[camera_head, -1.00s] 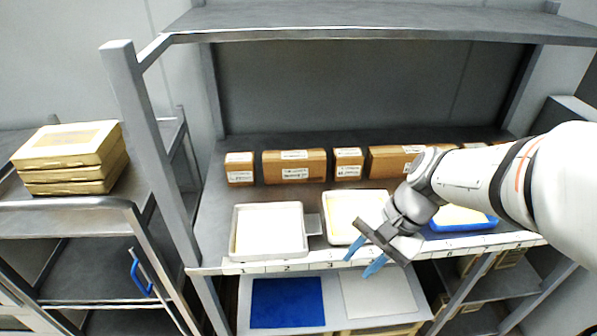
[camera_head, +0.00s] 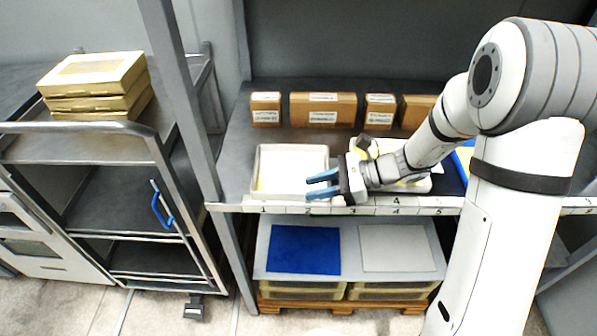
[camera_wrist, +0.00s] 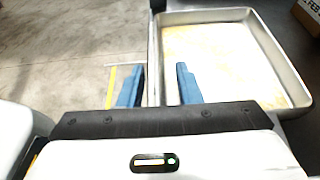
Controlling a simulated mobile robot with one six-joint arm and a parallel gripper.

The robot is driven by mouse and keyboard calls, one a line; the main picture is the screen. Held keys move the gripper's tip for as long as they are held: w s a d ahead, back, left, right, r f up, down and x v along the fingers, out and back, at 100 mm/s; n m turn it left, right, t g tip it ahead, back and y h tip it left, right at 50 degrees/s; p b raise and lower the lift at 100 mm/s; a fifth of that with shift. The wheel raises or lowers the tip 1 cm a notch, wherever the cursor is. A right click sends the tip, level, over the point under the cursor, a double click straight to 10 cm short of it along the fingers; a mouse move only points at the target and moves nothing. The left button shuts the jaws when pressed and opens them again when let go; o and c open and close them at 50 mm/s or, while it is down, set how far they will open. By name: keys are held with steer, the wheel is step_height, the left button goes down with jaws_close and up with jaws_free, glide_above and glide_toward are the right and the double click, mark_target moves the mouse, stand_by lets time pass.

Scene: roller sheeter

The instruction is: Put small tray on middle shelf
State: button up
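A shallow pale metal tray (camera_head: 291,197) with a cream sheet inside rests on the rack shelf (camera_head: 245,150), above the 1 and 2 labels. It also shows in the wrist view (camera_wrist: 262,104), ahead and to the right. A second pale tray (camera_head: 418,187) sits to the right, largely hidden by my arm. Which one is the small tray I cannot tell for sure. My gripper (camera_head: 322,184) is open, its blue fingers pointing left near the first tray's right front corner. In the wrist view, the gripper (camera_wrist: 158,88) has a gap between its fingers, with the shelf edge below.
Brown boxes (camera_head: 323,109) stand along the shelf's back. A blue tray (camera_head: 463,160) is partly hidden by my arm. Below are a blue mat (camera_head: 304,249) and a grey mat (camera_head: 398,247).

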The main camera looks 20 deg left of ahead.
mark_target(304, 190)
steer(key=x, duration=0.3)
steer(key=shift+s+a+f, duration=0.15)
steer(key=shift+s, duration=0.05)
jaws_close()
stand_by(0.4)
